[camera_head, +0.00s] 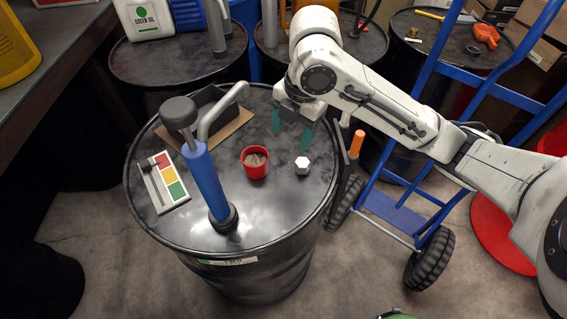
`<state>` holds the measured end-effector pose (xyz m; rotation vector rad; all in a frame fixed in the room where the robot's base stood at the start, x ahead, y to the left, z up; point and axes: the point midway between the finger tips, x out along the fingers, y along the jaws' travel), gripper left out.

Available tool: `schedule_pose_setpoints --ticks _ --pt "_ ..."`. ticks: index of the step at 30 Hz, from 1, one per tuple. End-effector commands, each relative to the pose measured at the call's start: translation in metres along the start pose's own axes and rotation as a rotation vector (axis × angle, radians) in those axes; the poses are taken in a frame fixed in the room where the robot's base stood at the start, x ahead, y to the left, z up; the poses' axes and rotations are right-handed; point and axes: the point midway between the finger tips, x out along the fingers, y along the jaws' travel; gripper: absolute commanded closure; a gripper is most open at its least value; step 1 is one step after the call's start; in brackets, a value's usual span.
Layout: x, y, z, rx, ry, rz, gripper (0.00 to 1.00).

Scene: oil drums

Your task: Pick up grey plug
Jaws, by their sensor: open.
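A small pale, hex-sided piece (302,165), which looks like the grey plug, sits on the black drum lid (262,215), right of a red cup (255,162). My gripper (292,128) is above the back right part of the lid, with its two teal fingers spread apart and nothing between them. In the picture its fingertips are just above and behind the pale piece, apart from it. How high they are over the lid is hard to tell.
A blue hand pump (207,180) stands upright on the lid, left of the cup. A coloured chart board (163,182) lies at the left edge. A dark box (210,105) is at the back. A blue hand truck (405,215) stands right of the drum.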

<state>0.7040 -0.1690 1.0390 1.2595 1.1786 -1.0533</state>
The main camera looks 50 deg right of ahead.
Motion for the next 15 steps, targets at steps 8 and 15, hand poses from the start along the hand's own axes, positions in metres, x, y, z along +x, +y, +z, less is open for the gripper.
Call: schedule_pose_setpoints --ticks 8,15 --pt "0.019 -0.043 0.03 -0.063 -0.039 -0.132 0.34" --pt "0.053 -0.046 0.031 -0.062 -0.039 -0.132 0.34"
